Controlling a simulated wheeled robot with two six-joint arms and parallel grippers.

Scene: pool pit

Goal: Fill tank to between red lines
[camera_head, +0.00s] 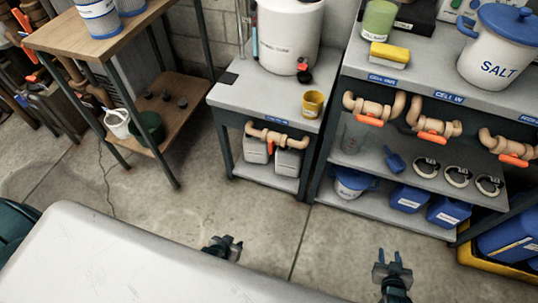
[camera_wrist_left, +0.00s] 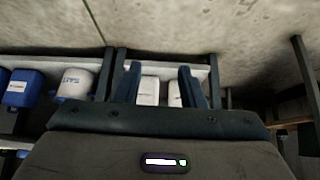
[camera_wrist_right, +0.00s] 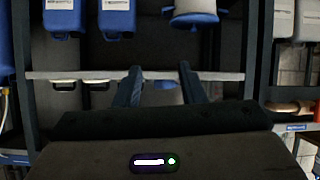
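A white tank (camera_head: 290,35) stands on the small grey bench at the back, its top out of view. A dark and red fitting (camera_head: 303,72) is at its lower front, and a thin tube (camera_head: 255,32) with blue and red parts runs up its left side. The red lines and liquid level cannot be made out. A yellow cup (camera_head: 313,103) is on the bench. My left gripper (camera_head: 229,240) and my right gripper (camera_head: 391,257) are low in front of the benches, far from the tank. Both wrist views show fingers apart and empty, left (camera_wrist_left: 160,70) and right (camera_wrist_right: 160,70).
Pipes with orange-handled valves (camera_head: 370,119) run along the bench fronts. A SALT bucket (camera_head: 497,50), yellow sponge (camera_head: 390,52) and green container (camera_head: 379,20) sit on the right bench. A wooden table (camera_head: 110,35) is left. A large white surface (camera_head: 110,262) fills the near left. Floor between is clear.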

